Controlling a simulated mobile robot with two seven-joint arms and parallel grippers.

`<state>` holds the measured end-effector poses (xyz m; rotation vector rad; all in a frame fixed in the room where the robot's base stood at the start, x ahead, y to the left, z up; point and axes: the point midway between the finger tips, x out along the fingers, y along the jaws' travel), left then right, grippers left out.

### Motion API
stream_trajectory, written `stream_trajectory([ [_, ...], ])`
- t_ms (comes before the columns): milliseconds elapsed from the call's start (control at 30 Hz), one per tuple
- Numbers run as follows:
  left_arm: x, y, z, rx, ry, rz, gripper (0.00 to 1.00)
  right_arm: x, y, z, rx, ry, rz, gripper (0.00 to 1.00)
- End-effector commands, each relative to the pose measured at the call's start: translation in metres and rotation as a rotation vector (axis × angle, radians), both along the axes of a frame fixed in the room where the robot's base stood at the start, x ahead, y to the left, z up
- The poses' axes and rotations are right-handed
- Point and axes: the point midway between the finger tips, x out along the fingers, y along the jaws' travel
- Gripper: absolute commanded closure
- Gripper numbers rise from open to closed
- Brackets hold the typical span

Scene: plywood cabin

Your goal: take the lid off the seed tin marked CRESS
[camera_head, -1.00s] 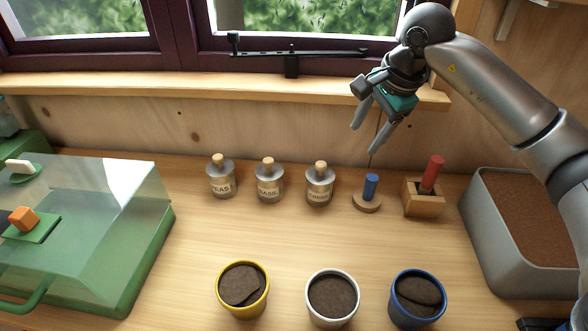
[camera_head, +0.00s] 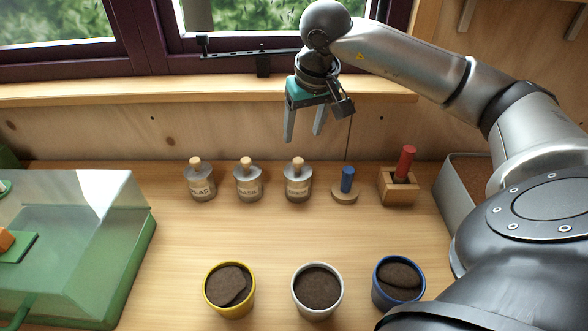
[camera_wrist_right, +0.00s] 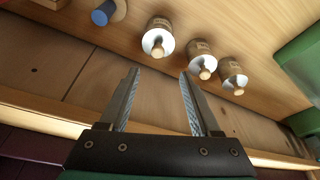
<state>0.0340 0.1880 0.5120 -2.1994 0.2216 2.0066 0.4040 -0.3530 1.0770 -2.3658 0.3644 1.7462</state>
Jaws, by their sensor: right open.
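The CRESS seed tin (camera_head: 298,187) stands upright at the right end of a row of three, its wooden-knobbed lid (camera_head: 298,166) on. In the right wrist view this tin (camera_wrist_right: 158,42) is the one nearest the blue peg, just beyond my fingertips. My right gripper (camera_head: 304,137) points down, open and empty, above the tin and apart from it; its spread fingers also show in the right wrist view (camera_wrist_right: 158,74). My left gripper is in neither view.
The BASIL tin (camera_head: 248,187) and PEAS tin (camera_head: 201,188) stand to the left. A blue peg on a round base (camera_head: 345,196) and a red-handled tool in a wooden block (camera_head: 398,192) stand right. Several pots, including a white one (camera_head: 318,312), line the front. The window ledge (camera_head: 150,92) is behind.

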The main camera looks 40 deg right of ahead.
Motion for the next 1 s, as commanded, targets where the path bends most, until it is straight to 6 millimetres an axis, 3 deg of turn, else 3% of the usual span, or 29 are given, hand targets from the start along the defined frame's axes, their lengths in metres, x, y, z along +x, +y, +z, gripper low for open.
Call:
stream_trajectory([
  [33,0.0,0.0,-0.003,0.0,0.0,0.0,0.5,0.003,0.0,-0.015,0.003,0.004,-0.002,0.36],
  [233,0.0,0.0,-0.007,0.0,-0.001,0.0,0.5,0.014,-0.004,-0.051,0.004,0.002,-0.002,0.36],
  [533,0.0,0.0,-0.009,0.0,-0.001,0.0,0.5,0.021,-0.008,-0.073,0.002,0.001,-0.003,0.36],
  [800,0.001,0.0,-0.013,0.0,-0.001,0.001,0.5,0.031,-0.014,-0.109,0.003,0.0,-0.003,0.36],
  [1000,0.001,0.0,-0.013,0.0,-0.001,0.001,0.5,0.033,-0.015,-0.114,0.001,-0.002,-0.003,0.36],
])
